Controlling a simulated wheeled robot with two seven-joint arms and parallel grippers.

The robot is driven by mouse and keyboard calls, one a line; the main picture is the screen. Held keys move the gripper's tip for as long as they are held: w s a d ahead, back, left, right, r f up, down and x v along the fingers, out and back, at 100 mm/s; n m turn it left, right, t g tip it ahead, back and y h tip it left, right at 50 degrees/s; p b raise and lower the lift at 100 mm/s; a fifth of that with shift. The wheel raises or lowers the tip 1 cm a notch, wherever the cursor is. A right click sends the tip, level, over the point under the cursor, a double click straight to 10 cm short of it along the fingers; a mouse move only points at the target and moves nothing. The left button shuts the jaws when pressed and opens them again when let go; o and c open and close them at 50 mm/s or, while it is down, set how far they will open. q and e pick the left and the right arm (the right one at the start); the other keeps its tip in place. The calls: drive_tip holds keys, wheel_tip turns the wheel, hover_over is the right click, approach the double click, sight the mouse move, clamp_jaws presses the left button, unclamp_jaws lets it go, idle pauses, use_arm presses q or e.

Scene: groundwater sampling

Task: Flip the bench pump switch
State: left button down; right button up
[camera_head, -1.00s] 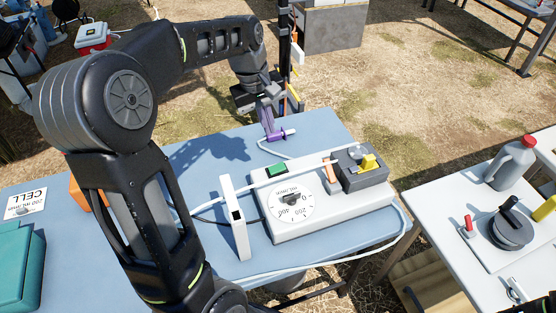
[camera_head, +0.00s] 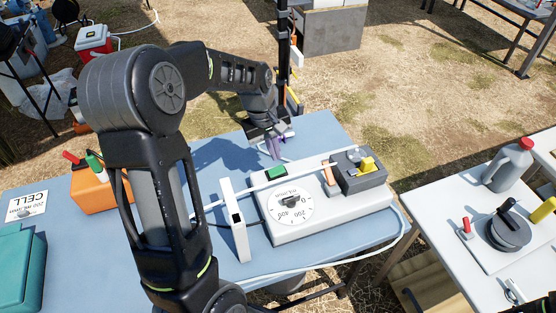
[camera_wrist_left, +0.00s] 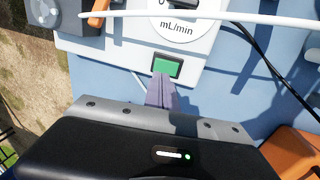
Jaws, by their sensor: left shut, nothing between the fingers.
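The bench pump (camera_head: 325,205) is a white box on the blue table, with a round mL/min dial (camera_head: 290,203) and a dark grey pump head (camera_head: 358,172) at its right end. A green rocker switch (camera_head: 277,173) sits near its far left corner. My left gripper (camera_head: 273,148) is shut and empty above the table, just beyond the pump's far edge. In the left wrist view the purple-grey fingertips (camera_wrist_left: 161,88) appear close to the near edge of the green switch (camera_wrist_left: 167,68); whether they touch it I cannot tell. My right gripper is not in view.
A white upright panel (camera_head: 236,220) stands left of the pump. A pale tube (camera_head: 305,166) crosses over the pump. An orange caddy (camera_head: 97,190) and a teal case (camera_head: 20,262) are at the left. A white side table (camera_head: 455,245) stands right.

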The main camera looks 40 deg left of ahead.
sight(280, 168)
use_arm(q)
drive_tip(key=shift+w+d+f+p, duration=0.1)
drive_tip(key=shift+w+f, duration=0.05)
drive_tip(key=shift+f, duration=0.65)
drive_tip(key=shift+w+d+f+p, duration=0.1)
drive_tip(key=shift+f, duration=0.65)
drive_tip(key=shift+w+d+f+p, duration=0.1)
drive_tip(key=shift+w+f, duration=0.05)
drive_tip(key=shift+f, duration=0.65)
